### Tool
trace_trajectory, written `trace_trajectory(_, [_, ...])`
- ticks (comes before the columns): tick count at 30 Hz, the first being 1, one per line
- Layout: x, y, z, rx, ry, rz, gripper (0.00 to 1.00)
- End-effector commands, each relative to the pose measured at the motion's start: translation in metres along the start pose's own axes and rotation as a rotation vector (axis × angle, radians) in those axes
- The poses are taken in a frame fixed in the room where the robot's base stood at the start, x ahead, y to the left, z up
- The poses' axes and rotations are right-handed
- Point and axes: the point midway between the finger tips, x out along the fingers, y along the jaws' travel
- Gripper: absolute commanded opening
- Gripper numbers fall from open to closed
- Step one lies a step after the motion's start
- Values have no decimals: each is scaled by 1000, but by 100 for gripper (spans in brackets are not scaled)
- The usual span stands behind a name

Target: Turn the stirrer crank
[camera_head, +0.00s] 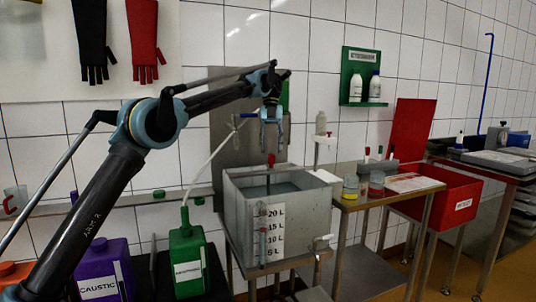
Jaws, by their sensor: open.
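The grey metal tank (299,221) stands low at the middle, with a scale marked in litres on its front. A thin upright rod topped by a small red handle (271,160) rises inside it; this looks like the stirrer crank, but its shape is too small to make out fully. My gripper (272,144) points down above the tank, its two fingers apart and empty. In the picture its tips are just above the red handle. I cannot tell the gap in depth.
Left are a green canister (188,258) and a purple caustic canister (97,262). Right of the tank, a steel table (400,192) bears small jars and a sheet. Further right is a red bin (462,205). A grey panel (228,140) stands behind my gripper.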

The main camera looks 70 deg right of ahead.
Motion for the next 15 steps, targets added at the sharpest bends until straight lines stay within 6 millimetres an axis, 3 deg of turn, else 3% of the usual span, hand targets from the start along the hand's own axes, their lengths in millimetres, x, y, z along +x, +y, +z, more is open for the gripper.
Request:
trace_trajectory(6, [-29, 0, -12, 0, 0, 0, 43])
trace_trajectory(15, [-50, 1, -20, 0, 0, 0, 43])
